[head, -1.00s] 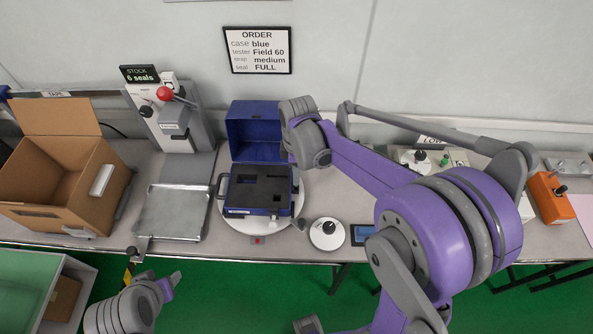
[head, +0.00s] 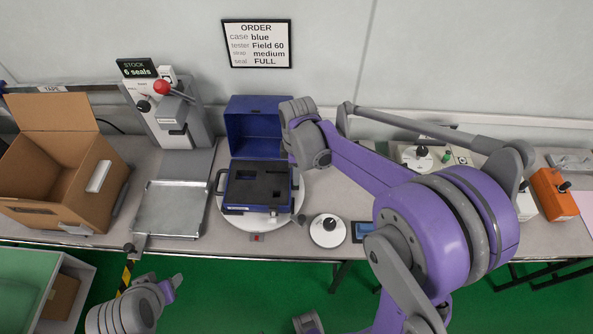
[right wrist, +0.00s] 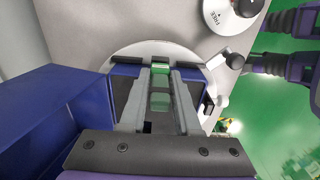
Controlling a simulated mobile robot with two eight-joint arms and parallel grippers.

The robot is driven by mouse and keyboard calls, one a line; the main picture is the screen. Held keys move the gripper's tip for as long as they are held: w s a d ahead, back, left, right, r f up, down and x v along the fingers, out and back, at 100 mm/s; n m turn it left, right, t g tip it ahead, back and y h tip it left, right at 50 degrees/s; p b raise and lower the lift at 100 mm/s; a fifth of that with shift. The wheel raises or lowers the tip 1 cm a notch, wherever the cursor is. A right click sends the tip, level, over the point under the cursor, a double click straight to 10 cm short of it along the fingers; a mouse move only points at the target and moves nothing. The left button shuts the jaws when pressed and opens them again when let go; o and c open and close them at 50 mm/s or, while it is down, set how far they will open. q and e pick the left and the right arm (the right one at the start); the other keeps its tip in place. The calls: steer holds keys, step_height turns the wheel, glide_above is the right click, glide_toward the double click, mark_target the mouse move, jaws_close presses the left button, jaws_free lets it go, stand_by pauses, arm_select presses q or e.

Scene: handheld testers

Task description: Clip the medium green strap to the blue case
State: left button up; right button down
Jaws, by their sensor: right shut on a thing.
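The blue case (head: 253,128) stands open on a white round turntable (head: 230,221), its lid up at the back. Black foam with cut-outs (head: 262,183) fills its base. In the right wrist view the blue case (right wrist: 60,108) lies under and left of my right gripper (right wrist: 160,72). That gripper is shut on the green strap (right wrist: 160,69), which shows between its fingers above the case. I cannot tell whether the strap touches the case. In the head view my wrist hides the right fingertips and the strap. My left gripper (head: 171,287) is at the lower left, apart from the case; its jaw opening is unclear.
A metal tray (head: 171,212) and a press with a red knob (head: 161,87) stand left of the case, with a cardboard box (head: 60,190) farther left. A white dial (head: 329,231) is right of the turntable. An orange box (head: 553,195) stands far right.

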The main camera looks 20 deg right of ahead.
steer(key=shift+f, duration=0.25)
steer(key=c, duration=0.5)
jaws_free()
steer(key=shift+c, duration=0.2)
steer(key=shift+r, duration=0.2)
step_height(320, 180, up, 11)
steer(key=shift+f+p, duration=0.2)
steer(key=shift+p, duration=0.1)
